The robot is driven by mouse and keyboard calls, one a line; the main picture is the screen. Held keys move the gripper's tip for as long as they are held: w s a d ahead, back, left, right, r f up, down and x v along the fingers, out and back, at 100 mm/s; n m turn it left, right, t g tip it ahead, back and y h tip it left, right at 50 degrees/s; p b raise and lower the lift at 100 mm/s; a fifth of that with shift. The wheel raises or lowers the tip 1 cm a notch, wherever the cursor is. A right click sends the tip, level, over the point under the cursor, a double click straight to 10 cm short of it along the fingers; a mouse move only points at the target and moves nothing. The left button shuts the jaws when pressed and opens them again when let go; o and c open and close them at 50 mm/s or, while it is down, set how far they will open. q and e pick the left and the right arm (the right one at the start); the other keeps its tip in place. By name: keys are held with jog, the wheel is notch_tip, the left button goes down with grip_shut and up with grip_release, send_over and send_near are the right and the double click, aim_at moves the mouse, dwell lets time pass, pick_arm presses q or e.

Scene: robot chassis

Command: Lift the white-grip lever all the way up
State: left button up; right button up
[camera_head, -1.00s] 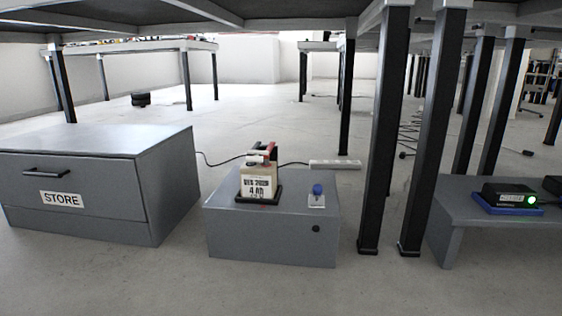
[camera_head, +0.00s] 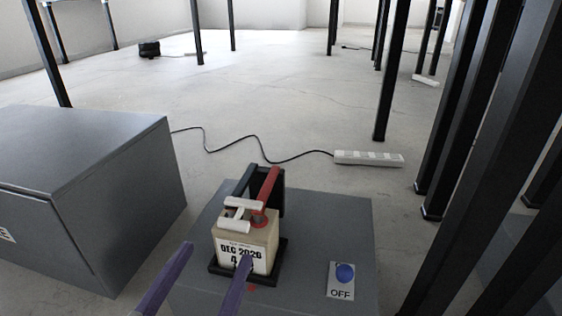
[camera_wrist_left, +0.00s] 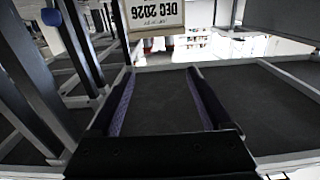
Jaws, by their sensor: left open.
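A small cream box (camera_head: 247,257) with a date label stands in a black tray on a low grey cabinet (camera_head: 340,225). On its top are a white crossbar grip (camera_head: 243,203) and a red arm (camera_head: 268,185), with a dark arm beside them. The white grip lies low over the box top; how it joins the arms is hard to tell. My left gripper (camera_head: 215,256) is open with purple fingers, in front of and below the box label, one fingertip overlapping the label in view. In the left wrist view the open, empty fingers (camera_wrist_left: 160,74) show below the label (camera_wrist_left: 155,14).
A blue knob (camera_head: 345,273) on an OFF plate is right of the box. A larger grey drawer unit (camera_head: 80,150) stands at left. A white power strip (camera_head: 368,158) and cable lie behind. Black table legs (camera_head: 455,110) crowd the right.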

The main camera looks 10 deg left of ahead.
aim_at(232, 229)
pick_arm(q)
jog(key=w+b, duration=0.2)
jog(key=w, duration=0.2)
jog(key=w+b, duration=0.2)
jog(key=w, duration=0.2)
jog(key=shift+d+f, duration=0.1)
jog(key=shift+d, duration=0.1)
jog(key=shift+s, duration=0.25)
jog(key=shift+w, duration=0.2)
jog(key=c, duration=0.5)
grip_shut()
pick_arm(e)
jog(key=f, duration=0.2)
jog(key=s+f, duration=0.1)
jog(key=f, duration=0.2)
jog(key=shift+s, duration=0.1)
